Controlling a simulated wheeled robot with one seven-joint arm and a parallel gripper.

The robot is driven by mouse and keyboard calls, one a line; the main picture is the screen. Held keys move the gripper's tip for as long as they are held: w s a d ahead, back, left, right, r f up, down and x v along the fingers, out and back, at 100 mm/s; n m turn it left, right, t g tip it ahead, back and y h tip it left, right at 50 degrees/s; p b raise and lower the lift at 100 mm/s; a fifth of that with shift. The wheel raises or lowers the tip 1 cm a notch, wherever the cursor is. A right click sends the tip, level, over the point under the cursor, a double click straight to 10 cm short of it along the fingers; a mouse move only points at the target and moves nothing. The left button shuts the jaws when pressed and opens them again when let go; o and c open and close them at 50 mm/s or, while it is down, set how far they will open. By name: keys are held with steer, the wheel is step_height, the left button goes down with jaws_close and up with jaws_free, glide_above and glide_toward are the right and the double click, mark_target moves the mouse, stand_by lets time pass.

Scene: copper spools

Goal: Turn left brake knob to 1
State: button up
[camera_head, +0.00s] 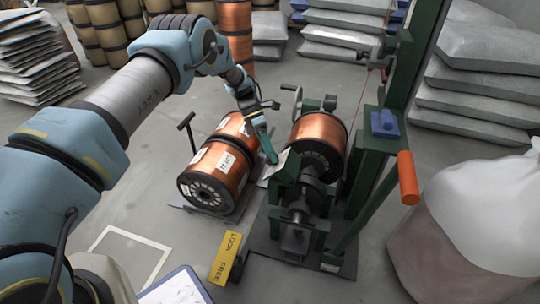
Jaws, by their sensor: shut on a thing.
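My gripper (272,158) reaches down from the upper left, with its narrow teal end at the left side of the green spool stand (345,225). Its tips are shut at a pale plate (279,163) on the stand, where the left brake knob sits. The knob is small and mostly hidden by the tips, so its setting and any numbers cannot be read. A copper spool (319,130) is mounted in the stand, just right of my gripper.
Two copper spools (222,158) lie left of the stand, near a black T-handle (186,121). A yellow LOCK/FREE sign (225,258) is in front. An orange-handled lever (407,178) and a large filled bag (470,230) are at right. Grey sacks (478,95) are stacked behind.

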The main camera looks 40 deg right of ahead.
steer(key=shift+a+n, duration=0.1)
steer(key=shift+n, duration=0.3)
steer(key=o, duration=1.4)
steer(key=shift+c, duration=0.2)
steer(key=shift+w, duration=0.1)
steer(key=v, duration=1)
steer(key=shift+w+r, duration=0.2)
steer(key=shift+w, duration=0.15)
steer(key=shift+w, duration=0.1)
